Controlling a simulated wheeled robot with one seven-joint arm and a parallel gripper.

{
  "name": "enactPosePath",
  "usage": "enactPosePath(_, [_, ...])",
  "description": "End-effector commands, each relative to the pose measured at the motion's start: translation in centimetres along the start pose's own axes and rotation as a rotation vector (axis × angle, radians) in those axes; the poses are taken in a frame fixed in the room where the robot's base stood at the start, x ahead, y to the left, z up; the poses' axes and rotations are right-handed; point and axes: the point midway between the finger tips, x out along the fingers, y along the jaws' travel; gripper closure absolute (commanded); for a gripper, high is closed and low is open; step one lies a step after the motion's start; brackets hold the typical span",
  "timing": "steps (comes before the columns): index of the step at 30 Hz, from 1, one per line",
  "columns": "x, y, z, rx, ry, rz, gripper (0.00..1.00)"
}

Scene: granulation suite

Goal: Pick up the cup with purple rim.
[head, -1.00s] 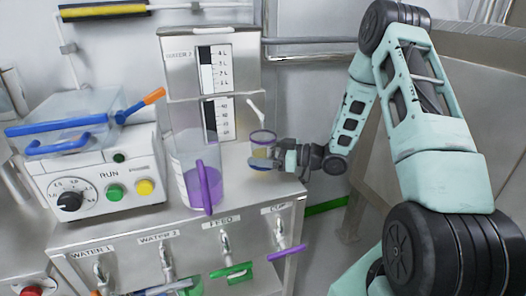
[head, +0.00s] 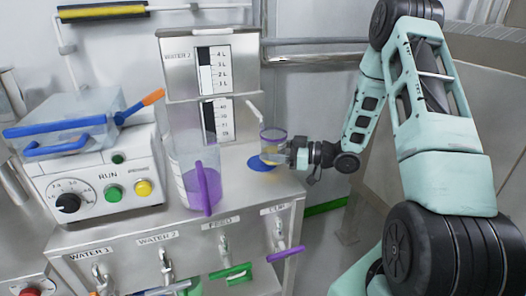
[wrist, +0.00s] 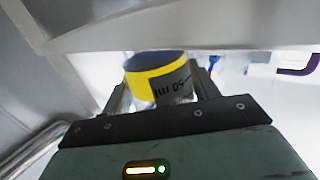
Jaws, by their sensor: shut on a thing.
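The cup with purple rim (head: 273,146) is a small clear cup with a yellowish lower part, upright at the right end of the steel counter. My gripper (head: 284,153) reaches it from the right and is shut on it. In the wrist view the cup (wrist: 158,80) sits between my two fingers (wrist: 160,92), showing a yellow band and a dark label with print. A flat blue disc (head: 258,164) lies on the counter just left of and below the cup. The cup seems slightly above the counter, but its underside is hidden.
A tall clear jug with a purple handle (head: 207,188) stands left of the cup. A steel gauge panel (head: 211,68) rises behind. A white machine with buttons (head: 97,180) is at left. Labelled taps line the counter front (head: 225,243). A wall pipe (head: 320,46) runs behind.

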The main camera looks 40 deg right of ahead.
Motion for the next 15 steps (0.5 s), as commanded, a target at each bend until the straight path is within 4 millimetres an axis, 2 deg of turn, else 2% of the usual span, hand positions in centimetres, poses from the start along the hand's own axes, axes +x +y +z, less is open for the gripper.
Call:
enactPosePath(9, [-7.7, 0.1, 0.4, 0.000, 0.000, 0.005, 0.94])
enactPosePath(15, [-11.9, 0.1, 0.6, -0.001, 0.000, 0.003, 0.94])
